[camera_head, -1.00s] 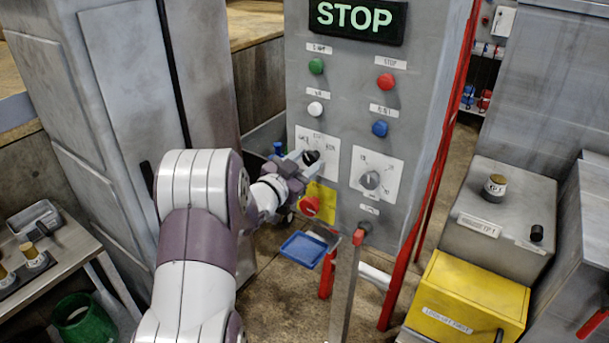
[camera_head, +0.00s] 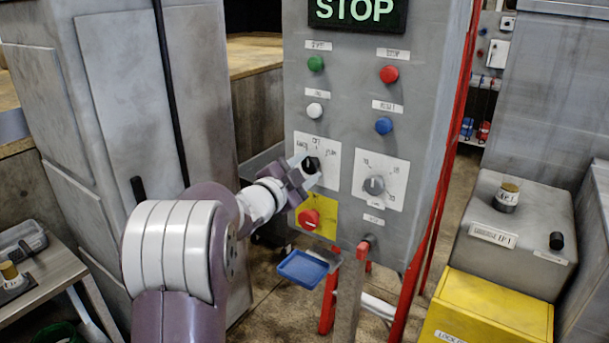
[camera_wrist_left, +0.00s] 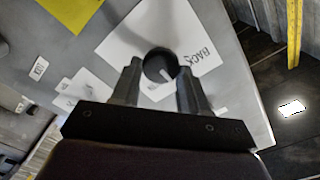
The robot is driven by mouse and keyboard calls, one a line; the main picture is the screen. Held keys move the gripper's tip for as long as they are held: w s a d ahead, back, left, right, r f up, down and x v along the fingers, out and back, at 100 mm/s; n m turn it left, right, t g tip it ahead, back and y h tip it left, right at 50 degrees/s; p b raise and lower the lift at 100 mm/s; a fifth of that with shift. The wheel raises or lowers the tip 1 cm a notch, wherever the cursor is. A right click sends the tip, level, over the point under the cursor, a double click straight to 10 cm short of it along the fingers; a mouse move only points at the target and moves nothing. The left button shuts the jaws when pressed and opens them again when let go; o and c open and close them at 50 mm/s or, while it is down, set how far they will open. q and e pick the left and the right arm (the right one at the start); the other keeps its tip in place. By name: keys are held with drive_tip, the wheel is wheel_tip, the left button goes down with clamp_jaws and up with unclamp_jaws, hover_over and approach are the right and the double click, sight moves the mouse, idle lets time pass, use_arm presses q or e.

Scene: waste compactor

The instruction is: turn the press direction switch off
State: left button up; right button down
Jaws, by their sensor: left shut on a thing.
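The press direction switch is a black round knob (camera_head: 311,164) on a white label plate (camera_head: 329,158) on the grey control panel. The plate has a word on each side of the knob and one above it. In the left wrist view the knob (camera_wrist_left: 160,66) sits between the two fingers, with a pale mark on it and the word BACK beside it. My left gripper (camera_head: 304,172) is shut on the knob, and its fingers (camera_wrist_left: 159,88) lie on either side of it. The fingers hide part of the knob, and I cannot read its setting surely. My right gripper is not in view.
A red button on a yellow plate (camera_head: 321,228) lies just below the gripper. A grey dial (camera_head: 374,186) is to the right. Green, red, white and blue buttons are above. A lever (camera_head: 350,285) and a blue tray (camera_head: 302,269) stand below.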

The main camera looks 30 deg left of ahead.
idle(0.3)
use_arm(q)
drive_tip(key=o, duration=1)
drive_tip(key=shift+w, duration=0.1)
drive_tip(key=s+b, duration=0.1)
drive_tip(key=s, duration=0.7)
drive_tip(key=s+a+b, duration=0.1)
drive_tip(key=s, duration=0.3)
drive_tip(key=shift+s+f+b, duration=0.1)
drive_tip(key=shift+s+b, duration=0.2)
drive_tip(key=shift+s, duration=0.05)
